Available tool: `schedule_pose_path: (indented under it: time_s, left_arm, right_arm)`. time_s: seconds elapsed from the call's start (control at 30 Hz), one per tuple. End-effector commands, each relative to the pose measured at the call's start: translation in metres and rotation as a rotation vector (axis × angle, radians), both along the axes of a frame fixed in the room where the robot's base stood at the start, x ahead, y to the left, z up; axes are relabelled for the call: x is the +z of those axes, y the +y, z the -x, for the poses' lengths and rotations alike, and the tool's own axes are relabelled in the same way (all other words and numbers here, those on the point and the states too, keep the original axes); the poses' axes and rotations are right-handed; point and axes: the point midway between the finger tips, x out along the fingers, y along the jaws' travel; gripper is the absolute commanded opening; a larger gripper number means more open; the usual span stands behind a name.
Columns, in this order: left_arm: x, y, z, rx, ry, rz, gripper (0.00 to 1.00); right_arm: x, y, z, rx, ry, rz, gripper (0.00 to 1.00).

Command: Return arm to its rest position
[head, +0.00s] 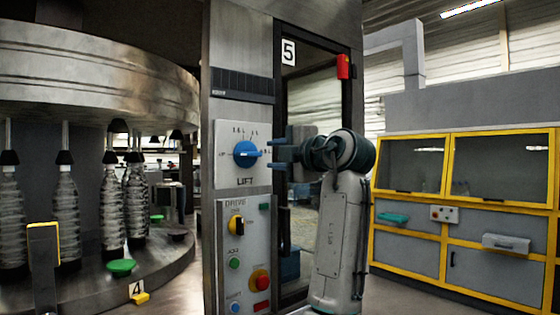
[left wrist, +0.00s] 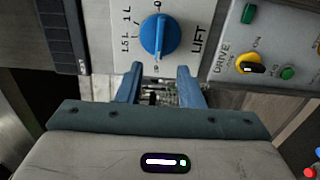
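My left gripper (head: 275,154) is in front of the control panel, just right of the blue LIFT knob (head: 246,154). In the left wrist view, the two fingers of the gripper (left wrist: 160,78) are apart with nothing between them. The blue knob (left wrist: 155,37) lies just beyond the fingertips, apart from them in that view. My left arm (head: 338,235) rises from the bottom and bends left at the wrist. My right gripper is in neither view.
Below the knob is a DRIVE panel (head: 243,250) with a yellow-and-black switch (head: 237,225) and several buttons. A bottle carousel (head: 95,270) stands left. Yellow-framed cabinets (head: 450,225) stand right.

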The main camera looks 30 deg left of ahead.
Motion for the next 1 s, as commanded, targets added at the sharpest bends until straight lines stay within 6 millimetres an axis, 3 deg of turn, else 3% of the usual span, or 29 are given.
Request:
schedule_pose_path:
  time_s: [0.2, 0.63, 0.73, 0.87, 1.0]
  left_arm:
    - [0.000, -0.011, 0.005, 0.000, 0.001, 0.000, 0.34]
    - [0.000, -0.011, 0.005, 0.001, 0.001, 0.000, 0.34]
    - [-0.008, -0.009, 0.001, -0.004, 0.019, -0.001, 0.34]
    - [-0.052, -0.004, -0.014, -0.040, 0.124, -0.007, 0.34]
    - [-0.140, 0.005, -0.035, -0.123, 0.334, -0.025, 0.34]
  right_arm:
    - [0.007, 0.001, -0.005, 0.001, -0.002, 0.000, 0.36]
    - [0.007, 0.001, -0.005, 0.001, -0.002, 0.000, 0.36]
    - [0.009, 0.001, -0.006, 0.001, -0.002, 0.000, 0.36]
    - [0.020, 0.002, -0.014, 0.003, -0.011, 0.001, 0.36]
    - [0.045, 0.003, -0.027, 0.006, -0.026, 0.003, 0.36]
